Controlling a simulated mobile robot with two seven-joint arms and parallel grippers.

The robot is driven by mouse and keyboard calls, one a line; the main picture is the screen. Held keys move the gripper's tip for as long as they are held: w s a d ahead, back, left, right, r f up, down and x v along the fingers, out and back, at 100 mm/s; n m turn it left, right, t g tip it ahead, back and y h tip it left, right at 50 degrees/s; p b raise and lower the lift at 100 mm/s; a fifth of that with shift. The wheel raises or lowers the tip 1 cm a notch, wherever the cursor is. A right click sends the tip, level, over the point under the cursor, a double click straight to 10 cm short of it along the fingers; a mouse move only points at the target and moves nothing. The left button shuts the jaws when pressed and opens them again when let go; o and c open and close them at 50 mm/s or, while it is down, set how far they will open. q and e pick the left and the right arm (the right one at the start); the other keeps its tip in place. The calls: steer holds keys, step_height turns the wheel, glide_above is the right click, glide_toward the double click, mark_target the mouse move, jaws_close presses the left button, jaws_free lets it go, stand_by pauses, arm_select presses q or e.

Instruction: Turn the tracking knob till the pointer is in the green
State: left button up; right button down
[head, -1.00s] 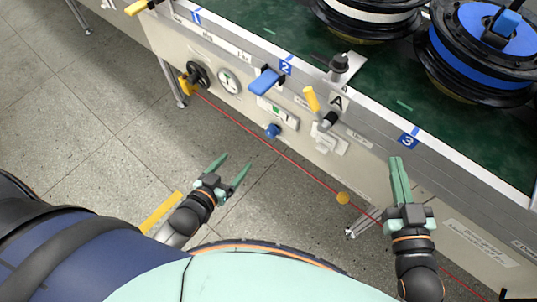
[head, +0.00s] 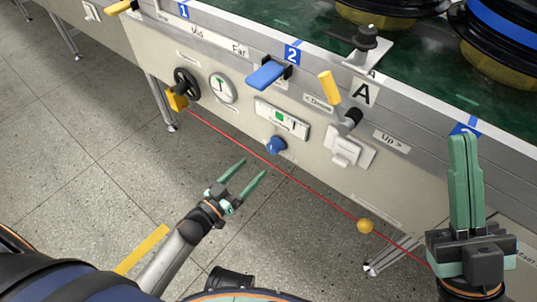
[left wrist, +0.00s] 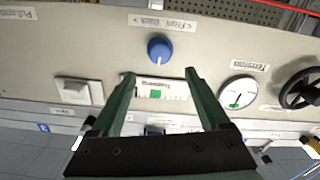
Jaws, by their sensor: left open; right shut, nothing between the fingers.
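The tracking knob (head: 276,146) is a small blue knob low on the front panel; it also shows in the left wrist view (left wrist: 159,48), with a white mark on it. The tracking gauge (head: 282,118) is a white window just above it, with a green patch (left wrist: 156,94). A thin dark mark, seemingly the pointer (head: 293,124), stands right of the green in the head view. My left gripper (head: 252,168) is open and empty, pointing at the panel, below and apart from the knob. My right gripper (head: 465,138) is shut and empty at the right.
A red cord (head: 320,190) with a yellow ball (head: 365,226) runs along the panel front. A black handwheel (head: 187,84), a round dial (head: 222,88), a blue lever (head: 266,75), a yellow-handled lever (head: 329,88) and a white switch (head: 346,150) surround the gauge. Floor before the panel is clear.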

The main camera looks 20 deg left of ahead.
mark_target(271, 149)
arm_select(q)
steer(key=b+x, duration=0.2)
steer(key=x, duration=0.6)
steer(key=shift+w+d, duration=0.1)
steer(key=shift+w, duration=0.25)
jaws_close()
